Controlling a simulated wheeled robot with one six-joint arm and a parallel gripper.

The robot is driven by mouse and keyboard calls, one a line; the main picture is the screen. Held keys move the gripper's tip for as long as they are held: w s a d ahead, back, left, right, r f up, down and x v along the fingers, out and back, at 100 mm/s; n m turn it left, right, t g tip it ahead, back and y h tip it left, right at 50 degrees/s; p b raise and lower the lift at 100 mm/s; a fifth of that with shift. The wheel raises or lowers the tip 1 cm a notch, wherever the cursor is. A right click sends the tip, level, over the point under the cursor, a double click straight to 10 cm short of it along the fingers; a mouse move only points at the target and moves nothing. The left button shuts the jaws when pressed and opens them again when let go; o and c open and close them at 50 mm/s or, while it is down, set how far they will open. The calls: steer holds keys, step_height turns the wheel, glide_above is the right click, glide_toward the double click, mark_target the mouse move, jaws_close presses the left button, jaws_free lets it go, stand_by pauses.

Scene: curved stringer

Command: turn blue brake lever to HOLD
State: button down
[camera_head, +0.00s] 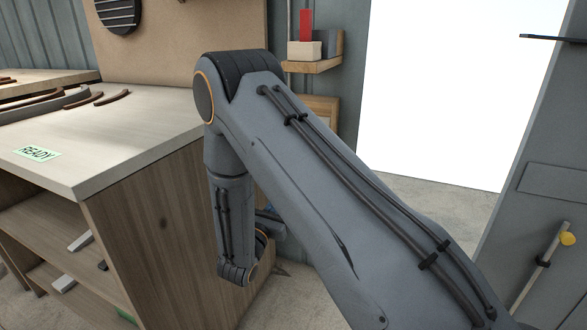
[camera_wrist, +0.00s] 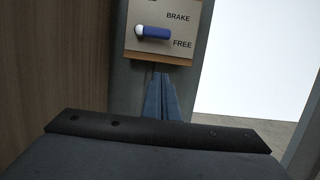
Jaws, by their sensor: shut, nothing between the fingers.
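The blue brake lever (camera_wrist: 156,33) shows in the wrist view on a tan panel (camera_wrist: 190,14) marked BRAKE and FREE. It lies roughly horizontal, with a white rounded end at its left. The word FREE is just below and right of it. No HOLD marking is readable. My gripper (camera_wrist: 161,78) is in the wrist view with its blue-grey fingers together and empty. The fingertips appear just below the panel's lower edge, apart from the lever; their depth from the panel is hard to tell. In the head view my arm hides the lever.
A wooden bench (camera_head: 105,135) with a green READY label (camera_head: 38,153) stands at left; its side is close to my forearm. A shelf (camera_head: 312,66) holds a red item. A bright doorway is at right, beside a grey panel with a yellow-knobbed handle (camera_head: 567,239).

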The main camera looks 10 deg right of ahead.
steer(key=shift+w+a+f+y, duration=0.1)
steer(key=shift+a+y, duration=0.15)
steer(key=shift+y, duration=0.05)
steer(key=w+d+r+b, duration=0.3)
steer(key=w+d+r, duration=0.2)
steer(key=w+r, duration=0.1)
steer(key=shift+x, duration=0.95)
steer(key=shift+w+a, duration=0.1)
steer(key=shift+a, duration=0.05)
steer(key=shift+a+n, duration=0.1)
steer(key=shift+n, duration=0.2)
steer(key=shift+r, duration=0.15)
